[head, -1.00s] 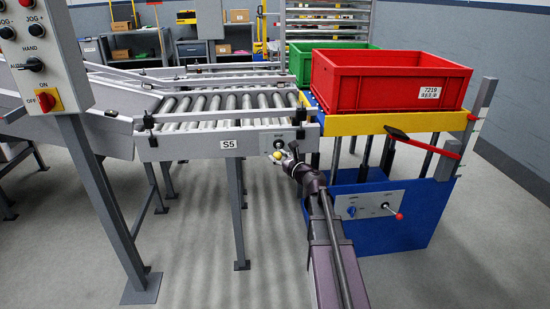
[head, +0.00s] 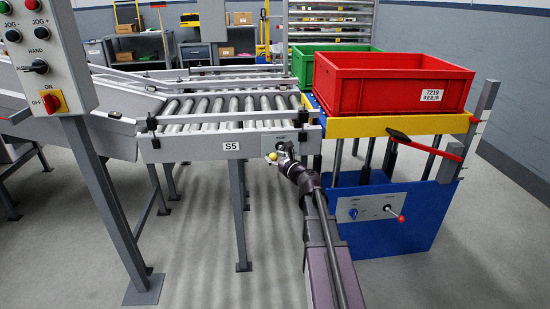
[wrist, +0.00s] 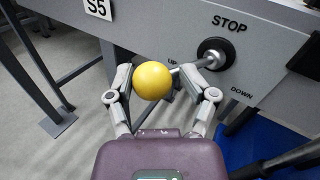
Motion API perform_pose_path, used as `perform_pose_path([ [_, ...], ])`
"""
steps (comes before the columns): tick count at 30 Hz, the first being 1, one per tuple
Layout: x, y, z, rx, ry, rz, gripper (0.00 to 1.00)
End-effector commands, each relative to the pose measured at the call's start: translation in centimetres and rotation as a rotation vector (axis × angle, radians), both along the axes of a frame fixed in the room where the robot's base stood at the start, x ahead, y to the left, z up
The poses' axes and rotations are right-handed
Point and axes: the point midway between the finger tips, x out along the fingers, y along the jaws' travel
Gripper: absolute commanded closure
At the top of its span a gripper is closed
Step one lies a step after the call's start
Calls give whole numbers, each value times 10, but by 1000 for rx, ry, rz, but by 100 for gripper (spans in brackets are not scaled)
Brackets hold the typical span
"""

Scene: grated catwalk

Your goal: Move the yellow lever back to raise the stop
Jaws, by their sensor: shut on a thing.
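The lever's yellow ball knob (wrist: 152,80) sits between the two grey fingers of my gripper (wrist: 157,78) in the wrist view. My gripper is shut on the lever. Its metal shaft (wrist: 188,69) runs right to a black round hub under the STOP label (wrist: 229,24). UP is printed left of the hub, partly covered, and DOWN (wrist: 242,92) is below right. The lever points left from the hub. In the head view the knob (head: 272,157) shows small at the conveyor's front right corner, beside my gripper (head: 283,157).
The S5 roller conveyor (head: 228,145) is above and left of my gripper. A blue and yellow lift (head: 430,125) with a red crate (head: 390,83) stands on the right, with a red-knobbed lever (head: 396,213) on its panel. A control post (head: 100,200) stands at left.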

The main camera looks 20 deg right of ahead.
Motion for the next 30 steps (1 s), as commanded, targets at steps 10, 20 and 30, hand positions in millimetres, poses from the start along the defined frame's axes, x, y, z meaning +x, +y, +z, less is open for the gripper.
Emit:
perform_pose_path([
  [10,0,5,0,1,1,16,19],
  [20,-1,2,0,0,0,9,19],
  [30,-9,0,0,0,1,6,19],
])
